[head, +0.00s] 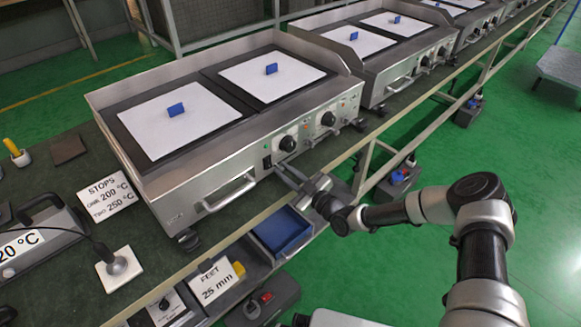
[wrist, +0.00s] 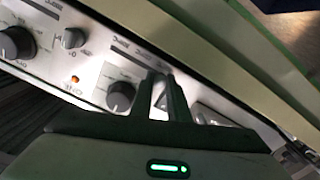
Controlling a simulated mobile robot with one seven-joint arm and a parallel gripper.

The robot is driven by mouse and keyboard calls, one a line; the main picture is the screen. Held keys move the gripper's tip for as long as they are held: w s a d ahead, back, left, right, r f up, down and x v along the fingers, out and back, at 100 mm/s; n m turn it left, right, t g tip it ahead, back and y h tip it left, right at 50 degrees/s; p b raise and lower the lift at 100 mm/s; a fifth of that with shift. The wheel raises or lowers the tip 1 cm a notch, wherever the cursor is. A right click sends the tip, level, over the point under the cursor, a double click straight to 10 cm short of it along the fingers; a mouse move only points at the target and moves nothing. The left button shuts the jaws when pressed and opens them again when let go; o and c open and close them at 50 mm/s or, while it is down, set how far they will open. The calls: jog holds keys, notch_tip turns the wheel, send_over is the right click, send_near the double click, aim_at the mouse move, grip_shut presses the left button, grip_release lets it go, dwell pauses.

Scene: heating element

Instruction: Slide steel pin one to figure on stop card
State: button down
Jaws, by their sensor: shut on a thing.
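My gripper (head: 281,170) is at the lower front panel of the nearest griddle (head: 215,188), left of and below a black knob (head: 288,143). In the wrist view my gripper's fingers (wrist: 167,92) are close together at the panel, right beside a dark knob (wrist: 121,97) with lettering that looks like "ONE". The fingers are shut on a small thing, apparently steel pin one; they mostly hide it. The stop card (head: 107,196) stands left of the griddle and reads STOPS, ONE 200 °C, TWO 250 °C. The pin's scale reading is too small to tell.
A bar handle (head: 230,193) sticks out left of my gripper. A second knob (head: 328,118) is to the right. A blue bin (head: 283,232) and a FEET 25 mm card (head: 217,281) are on the shelf below. More griddles line the bench behind.

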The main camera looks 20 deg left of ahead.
jog(key=shift+s+a, duration=0.15)
jog(key=shift+s, duration=0.1)
jog(key=c, duration=1.7)
grip_release()
jog(key=shift+o, duration=0.2)
jog(key=shift+d, duration=0.3)
jog(key=p+v, duration=0.2)
jog(key=v, duration=1.5)
